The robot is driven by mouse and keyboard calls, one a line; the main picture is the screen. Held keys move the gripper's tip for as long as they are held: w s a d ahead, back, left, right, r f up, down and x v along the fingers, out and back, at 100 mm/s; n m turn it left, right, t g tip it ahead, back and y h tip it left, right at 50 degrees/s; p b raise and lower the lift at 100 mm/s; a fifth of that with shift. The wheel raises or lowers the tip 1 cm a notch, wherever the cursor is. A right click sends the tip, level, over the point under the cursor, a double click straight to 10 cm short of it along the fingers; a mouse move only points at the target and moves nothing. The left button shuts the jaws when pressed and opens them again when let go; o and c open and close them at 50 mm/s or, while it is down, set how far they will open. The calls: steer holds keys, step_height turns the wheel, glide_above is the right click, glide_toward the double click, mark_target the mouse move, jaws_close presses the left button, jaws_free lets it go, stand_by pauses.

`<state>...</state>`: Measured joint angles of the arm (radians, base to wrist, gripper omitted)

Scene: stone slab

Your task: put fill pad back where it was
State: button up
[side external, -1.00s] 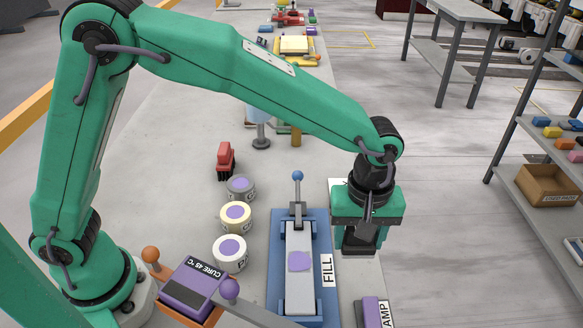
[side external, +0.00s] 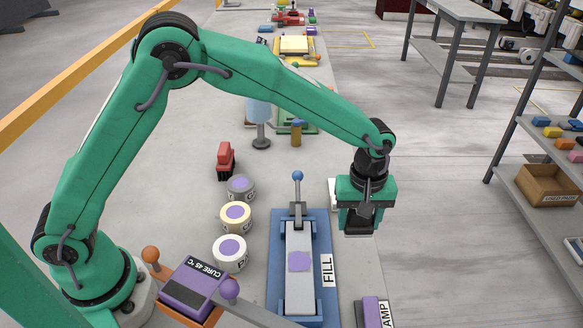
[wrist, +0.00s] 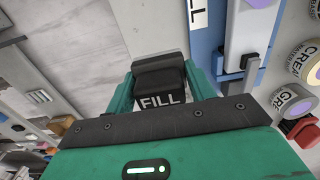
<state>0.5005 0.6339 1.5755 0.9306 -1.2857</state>
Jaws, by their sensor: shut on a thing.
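My gripper (side external: 365,212) is shut on the fill pad (side external: 358,229), a dark block, and holds it right of the blue fill station (side external: 274,285) near the slab's right edge. In the wrist view, the fill pad (wrist: 160,82) sits between the green jaws (wrist: 160,70), with its white FILL lettering showing. The gap between the pad and the slab is hard to judge. The blue station carries a grey plate (side external: 299,285) with a purple patch, a blue-knobbed lever (side external: 298,180) and a FILL label (side external: 327,270).
A white label (side external: 333,190) is partly hidden behind my gripper. A purple AMP block (side external: 372,312) is at the front. Several pots, one cream (side external: 236,218), stand left of the station, near a red item (side external: 225,160). A purple CURE unit (side external: 195,285) is front left.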

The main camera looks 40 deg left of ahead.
mark_target(357, 227)
steer(key=shift+w+a+f, duration=0.35)
steer(key=shift+w, duration=0.2)
steer(key=shift+w+a+f, duration=0.3)
steer(key=shift+w+f, duration=0.05)
steer(key=shift+w, duration=0.15)
steer(key=shift+f, duration=0.15)
steer(key=shift+f, duration=1.85)
steer(key=shift+f, duration=0.15)
steer(key=o, duration=1)
steer(key=shift+o, duration=0.2)
step_height(357, 227, up, 12)
steer(key=shift+r, duration=0.1)
